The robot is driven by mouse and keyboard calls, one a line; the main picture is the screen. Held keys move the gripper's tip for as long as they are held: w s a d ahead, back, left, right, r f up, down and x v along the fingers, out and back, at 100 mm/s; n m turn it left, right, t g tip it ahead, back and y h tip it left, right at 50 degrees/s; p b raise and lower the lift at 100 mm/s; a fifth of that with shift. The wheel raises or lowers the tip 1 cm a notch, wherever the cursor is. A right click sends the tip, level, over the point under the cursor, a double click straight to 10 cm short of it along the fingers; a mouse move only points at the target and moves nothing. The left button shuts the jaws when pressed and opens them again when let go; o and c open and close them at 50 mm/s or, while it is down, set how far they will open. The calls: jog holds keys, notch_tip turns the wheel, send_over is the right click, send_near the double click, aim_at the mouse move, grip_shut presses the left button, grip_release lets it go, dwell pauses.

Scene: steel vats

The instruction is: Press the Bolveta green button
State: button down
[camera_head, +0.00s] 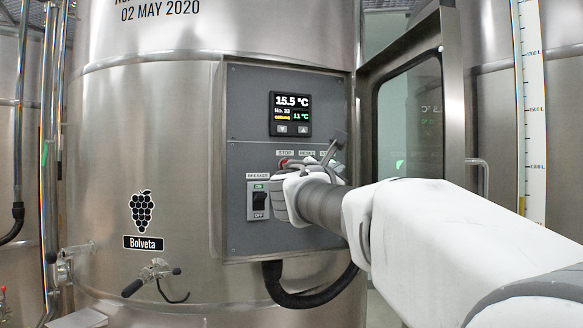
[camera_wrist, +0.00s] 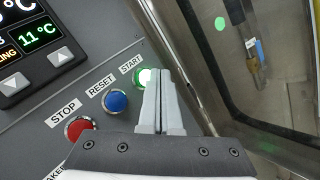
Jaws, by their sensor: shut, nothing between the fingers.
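The Bolveta vat (camera_head: 150,140) fills the left and middle of the head view, with a grey control panel (camera_head: 250,100) on its front. In the wrist view the green button (camera_wrist: 149,77), lit and labelled START, is partly covered by my gripper (camera_wrist: 156,74). My gripper is shut and empty, its fingertips over or right beside the green button; I cannot tell whether they touch it. In the head view my gripper and wrist hide the green button.
A blue RESET button (camera_wrist: 115,101) and a red STOP button (camera_wrist: 79,128) sit left of the green one. A breaker switch (camera_head: 259,200) is below left. An open, windowed panel door (camera_head: 408,110) stands on the right. A black cable (camera_head: 300,298) hangs below.

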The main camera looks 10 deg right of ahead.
jog(key=s+b, duration=0.1)
jog(key=s, duration=0.1)
jog(key=s+d+b, duration=0.1)
jog(key=s, duration=0.2)
jog(key=shift+d, duration=0.1)
dwell(0.7)
jog(key=s+d+f+m+g+y, duration=0.1)
jog(key=s+d+f+m+g, duration=0.15)
jog(key=s+f+m, duration=0.55)
jog(key=s+d+f+m+g+y, duration=0.25)
jog(key=s+f+g, duration=0.2)
jog(key=f, duration=0.65)
jog(key=s+a+f+m+g+y, duration=0.2)
jog(key=s+a+f+m, duration=0.3)
jog(key=s+f, duration=0.3)
jog(key=s+a+f+m+g+y, duration=0.2)
jog(key=s+a+f+m+y, duration=0.2)
jog(key=s+f+m, duration=0.3)
notch_tip(320, 180, down, 4)
jog(key=shift+s+a+f, duration=0.2)
jog(key=shift+s+a, duration=0.5)
jog(key=shift+s, duration=0.35)
